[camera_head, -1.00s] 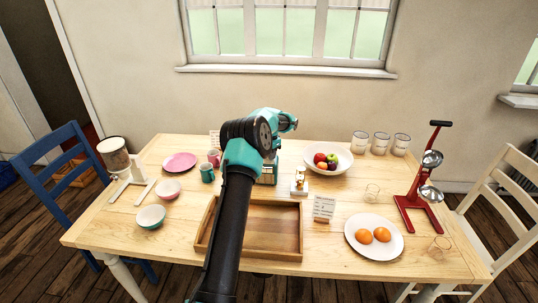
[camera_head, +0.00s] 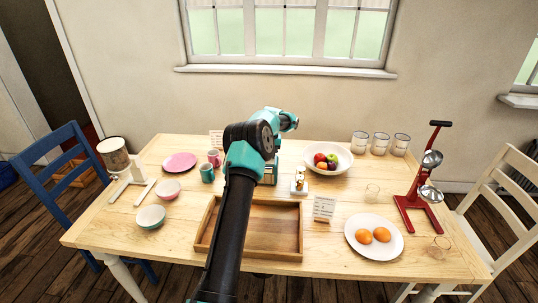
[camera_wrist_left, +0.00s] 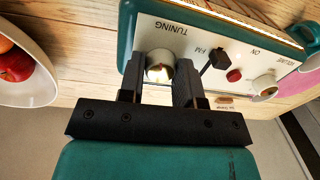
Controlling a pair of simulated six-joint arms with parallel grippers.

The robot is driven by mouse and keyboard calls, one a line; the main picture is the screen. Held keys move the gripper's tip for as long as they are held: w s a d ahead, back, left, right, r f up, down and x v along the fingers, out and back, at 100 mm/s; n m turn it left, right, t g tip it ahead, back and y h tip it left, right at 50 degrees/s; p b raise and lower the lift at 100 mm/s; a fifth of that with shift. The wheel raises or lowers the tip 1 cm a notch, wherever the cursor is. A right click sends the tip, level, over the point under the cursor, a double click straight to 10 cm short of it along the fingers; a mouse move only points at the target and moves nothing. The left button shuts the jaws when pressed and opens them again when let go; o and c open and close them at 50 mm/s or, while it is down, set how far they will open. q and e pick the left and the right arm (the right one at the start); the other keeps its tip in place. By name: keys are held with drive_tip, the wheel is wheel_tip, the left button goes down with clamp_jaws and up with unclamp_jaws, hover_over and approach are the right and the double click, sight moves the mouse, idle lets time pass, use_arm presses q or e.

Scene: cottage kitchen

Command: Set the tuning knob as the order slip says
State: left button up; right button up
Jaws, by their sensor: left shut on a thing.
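A teal radio (camera_head: 269,175) with a pale front stands behind the tray in the head view, mostly hidden by my left arm. In the left wrist view the radio's panel (camera_wrist_left: 208,50) appears upside down, with the words TUNING and FM. The tuning knob (camera_wrist_left: 159,66) is light and round, and my left gripper (camera_wrist_left: 160,88) is shut on it. Its setting is too small to read. My right gripper is not in view.
The radio also has a black lever (camera_wrist_left: 216,59), a red button (camera_wrist_left: 234,75) and a second knob (camera_wrist_left: 265,86). A wooden tray (camera_head: 301,228) lies under my arm. A fruit bowl (camera_head: 343,166), an orange plate (camera_head: 381,251) and a red juicer stand (camera_head: 416,210) are to the right.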

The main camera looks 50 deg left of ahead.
use_arm(q)
drive_tip(key=shift+n, duration=2)
drive_tip(key=o, duration=0.9)
drive_tip(key=r, duration=1.1)
drive_tip(key=w+r, duration=0.1)
drive_tip(key=r, duration=0.5)
drive_tip(key=shift+d+r, duration=0.15)
drive_tip(key=shift+r, duration=0.05)
